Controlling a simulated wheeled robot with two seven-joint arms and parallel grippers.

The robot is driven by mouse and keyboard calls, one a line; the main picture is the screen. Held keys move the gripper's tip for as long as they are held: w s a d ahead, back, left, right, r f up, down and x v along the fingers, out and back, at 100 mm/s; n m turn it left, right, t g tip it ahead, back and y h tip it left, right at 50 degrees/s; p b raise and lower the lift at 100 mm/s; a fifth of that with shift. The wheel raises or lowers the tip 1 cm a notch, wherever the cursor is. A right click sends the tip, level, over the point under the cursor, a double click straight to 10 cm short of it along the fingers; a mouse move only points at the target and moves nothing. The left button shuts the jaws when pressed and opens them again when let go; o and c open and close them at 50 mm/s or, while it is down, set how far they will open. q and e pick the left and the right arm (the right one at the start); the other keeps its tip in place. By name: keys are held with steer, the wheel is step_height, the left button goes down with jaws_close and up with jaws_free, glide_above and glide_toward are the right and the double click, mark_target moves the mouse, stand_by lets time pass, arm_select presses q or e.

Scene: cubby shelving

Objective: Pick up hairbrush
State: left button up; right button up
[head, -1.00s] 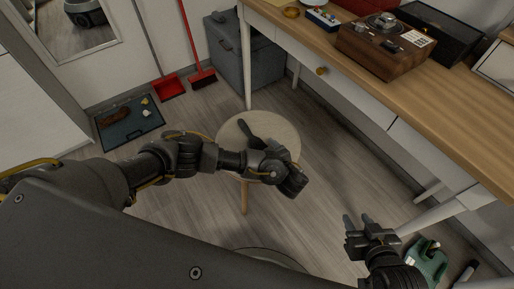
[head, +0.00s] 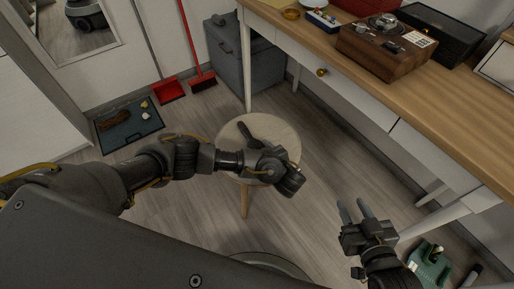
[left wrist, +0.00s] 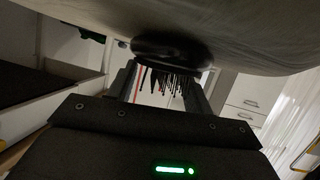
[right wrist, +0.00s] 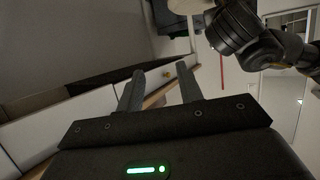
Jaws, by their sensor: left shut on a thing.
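A black hairbrush (head: 254,131) is at the round stool's top, its handle toward the upper left and its head partly hidden by my left gripper. In the left wrist view the oval brush head (left wrist: 168,49) and its bristles show between the fingers, close against the stool surface. My left gripper (head: 268,152) is shut on the hairbrush. Whether the brush touches the stool is hard to tell. My right gripper (head: 355,206) is open and empty, over the floor to the right of the stool; its two parted fingers (right wrist: 159,78) show in the right wrist view.
The round stool (head: 226,137) stands on open floor. A wooden desk (head: 440,130) with a turntable (head: 385,45) runs along the right. A grey box (head: 240,65), red dustpan (head: 168,92), and dark tray (head: 115,137) are at the back left. A green item (head: 428,262) lies lower right.

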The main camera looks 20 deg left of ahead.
mark_target(260, 143)
arm_select(q)
steer(key=shift+r, duration=0.1)
